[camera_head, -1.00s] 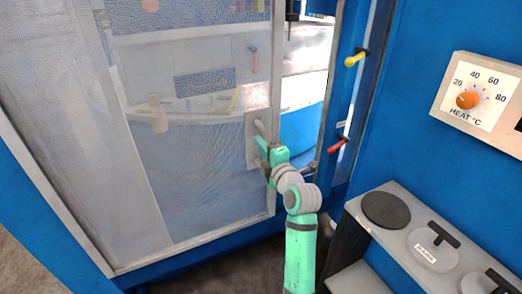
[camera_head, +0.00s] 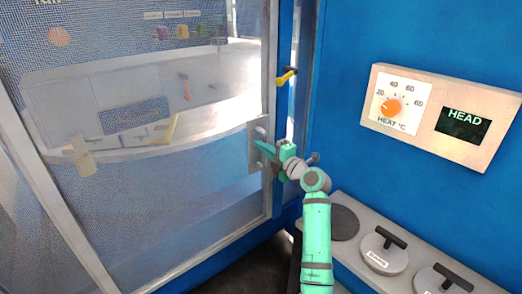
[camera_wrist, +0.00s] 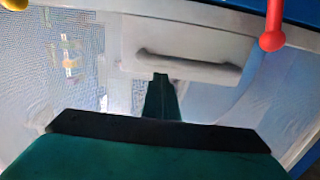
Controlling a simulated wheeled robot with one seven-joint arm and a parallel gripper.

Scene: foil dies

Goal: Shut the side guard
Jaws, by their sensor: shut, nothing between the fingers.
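The side guard (camera_head: 150,205) is a large translucent mesh panel in a pale metal frame, on the left in the head view. Its right edge stands close beside the blue post, with no open gap that I can make out. A pale handle plate with a bar handle (camera_head: 259,132) sits on that edge; the handle also shows in the wrist view (camera_wrist: 190,67). My green gripper (camera_head: 264,149) is shut and empty at the handle plate. In the wrist view its dark green finger (camera_wrist: 160,98) overlaps the handle's lower edge; contact is unclear.
A yellow-ended lever (camera_head: 287,77) sticks out by the post. A red-ended lever (camera_wrist: 272,38) shows in the wrist view. A heat dial panel (camera_head: 440,115) is on the blue wall at right, above a grey shelf (camera_head: 346,255) with round lidded dies.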

